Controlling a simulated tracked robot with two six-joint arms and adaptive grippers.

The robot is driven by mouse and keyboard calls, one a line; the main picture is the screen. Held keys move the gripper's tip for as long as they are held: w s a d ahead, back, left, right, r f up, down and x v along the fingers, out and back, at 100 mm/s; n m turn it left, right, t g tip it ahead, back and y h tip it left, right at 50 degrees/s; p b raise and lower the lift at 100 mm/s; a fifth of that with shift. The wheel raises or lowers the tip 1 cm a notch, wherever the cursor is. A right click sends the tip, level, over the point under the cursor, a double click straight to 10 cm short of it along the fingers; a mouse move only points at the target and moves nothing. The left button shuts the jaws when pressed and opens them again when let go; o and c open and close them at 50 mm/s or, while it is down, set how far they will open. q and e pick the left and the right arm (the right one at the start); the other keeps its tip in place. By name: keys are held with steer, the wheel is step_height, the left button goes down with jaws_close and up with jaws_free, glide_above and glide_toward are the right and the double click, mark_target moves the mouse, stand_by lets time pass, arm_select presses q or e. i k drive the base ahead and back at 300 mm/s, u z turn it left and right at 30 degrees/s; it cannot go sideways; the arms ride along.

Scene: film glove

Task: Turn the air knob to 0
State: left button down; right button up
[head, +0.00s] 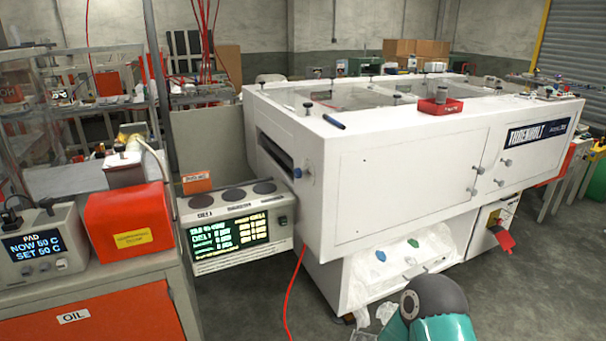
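A large white machine (395,190) fills the middle and right of the head view. A small blue knob (298,173) sits on its left end beside a dark slot. Under the front panel, a blue knob (380,255), a green knob (413,243) and a grey knob (410,262) show on a pale recessed face. No label or scale is readable at these knobs, so I cannot tell which is the air knob or its setting. Neither of my grippers is in view; only a teal and dark arm part of mine shows at the bottom edge.
A display box (238,232) with lit text stands left of the machine. An orange box (128,222) and a PAD temperature unit (38,243) sit on a bench at left. A red hose (291,290) hangs to the floor. Grey floor (530,290) is clear at lower right.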

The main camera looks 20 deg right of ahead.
mark_target(298, 173)
steer(key=u, duration=0.1)
steer(key=i, duration=1)
steer(key=z, duration=0.1)
